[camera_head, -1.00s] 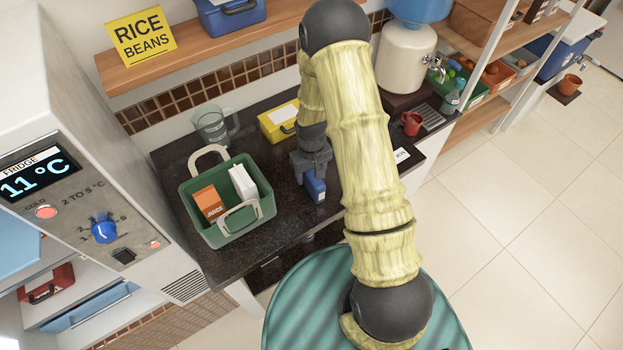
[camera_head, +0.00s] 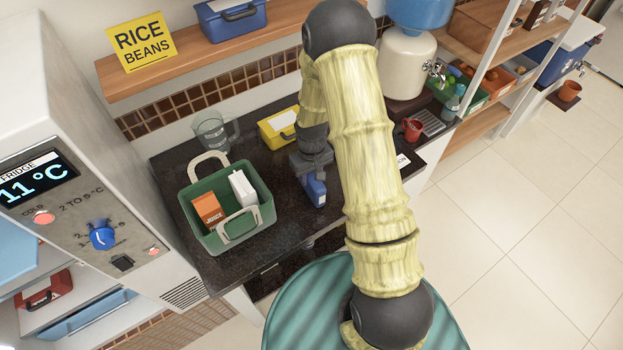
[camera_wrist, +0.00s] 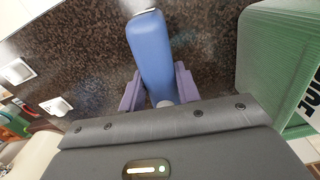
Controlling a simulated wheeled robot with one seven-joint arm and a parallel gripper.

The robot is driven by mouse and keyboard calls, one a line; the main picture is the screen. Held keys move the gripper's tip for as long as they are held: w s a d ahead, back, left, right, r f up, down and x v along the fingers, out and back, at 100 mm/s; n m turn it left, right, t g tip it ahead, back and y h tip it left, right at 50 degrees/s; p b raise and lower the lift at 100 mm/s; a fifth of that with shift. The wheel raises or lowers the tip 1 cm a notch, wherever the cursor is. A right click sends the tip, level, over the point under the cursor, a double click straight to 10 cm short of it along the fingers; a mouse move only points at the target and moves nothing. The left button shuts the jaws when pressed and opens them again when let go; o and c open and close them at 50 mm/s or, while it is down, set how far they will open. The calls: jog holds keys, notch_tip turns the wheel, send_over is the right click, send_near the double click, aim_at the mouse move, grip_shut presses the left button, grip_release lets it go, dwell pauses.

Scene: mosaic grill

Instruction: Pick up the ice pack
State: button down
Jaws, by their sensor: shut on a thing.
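The ice pack (camera_head: 316,190) is a small blue block with a white label on its side, at the dark counter right of the green basket. In the wrist view the blue ice pack (camera_wrist: 151,55) stands out between the two purple-grey fingers. My gripper (camera_head: 312,172) is above it and shut on it, with a finger on each side (camera_wrist: 158,88). I cannot tell whether the ice pack touches the counter.
The green basket (camera_head: 208,241) with a juice carton (camera_head: 207,209) and a white carton (camera_head: 243,187) stands close on the left. A glass jug (camera_head: 212,128) and a yellow box (camera_head: 275,131) are behind. The red mug (camera_head: 412,129) is to the right. The counter front (camera_head: 270,235) is clear.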

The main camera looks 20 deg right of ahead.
notch_tip(320, 180, up, 8)
jog(key=shift+r+b, duration=0.25)
jog(key=shift+b, duration=0.9)
